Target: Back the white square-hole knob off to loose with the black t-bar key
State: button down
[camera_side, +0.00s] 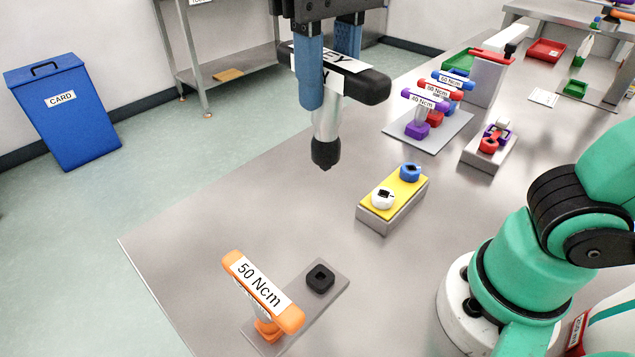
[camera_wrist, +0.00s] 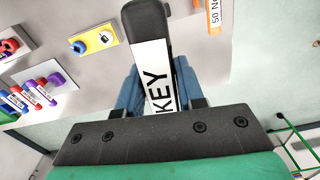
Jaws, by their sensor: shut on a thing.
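My gripper (camera_side: 328,75) has blue fingers and is shut on the black t-bar key (camera_side: 368,86), held upright in the air. The key has a white KEY label, a silver shaft and a black tip pointing down, clear of the table. In the wrist view the key's bar (camera_wrist: 148,30) runs between the blue fingers (camera_wrist: 160,88). The white square-hole knob (camera_side: 383,198) sits on the yellow-topped block (camera_side: 408,190), to the right of and below the key tip. It also shows in the wrist view (camera_wrist: 105,38). A blue knob (camera_side: 410,172) sits behind it on the same block.
An orange 50 Ncm t-bar key (camera_side: 262,290) stands on a grey plate with a black square socket (camera_side: 320,278) at the front. Several coloured t-bar keys stand on a plate (camera_side: 450,128) at the back. A block with red and purple knobs (camera_side: 490,152) is at right. Table between is clear.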

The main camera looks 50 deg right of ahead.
jog(key=d+f+m, duration=0.4)
jog(key=d+m, duration=0.3)
jog(key=d+f+m, duration=0.3)
jog(key=d+m, duration=0.3)
jog(key=d, duration=0.1)
jog(key=shift+w+d+f, duration=0.1)
jog(key=shift+f, duration=1.3)
jog(key=shift+w+d+f, duration=0.1)
jog(key=shift+f, duration=1.25)
jog(key=shift+f, duration=1.3)
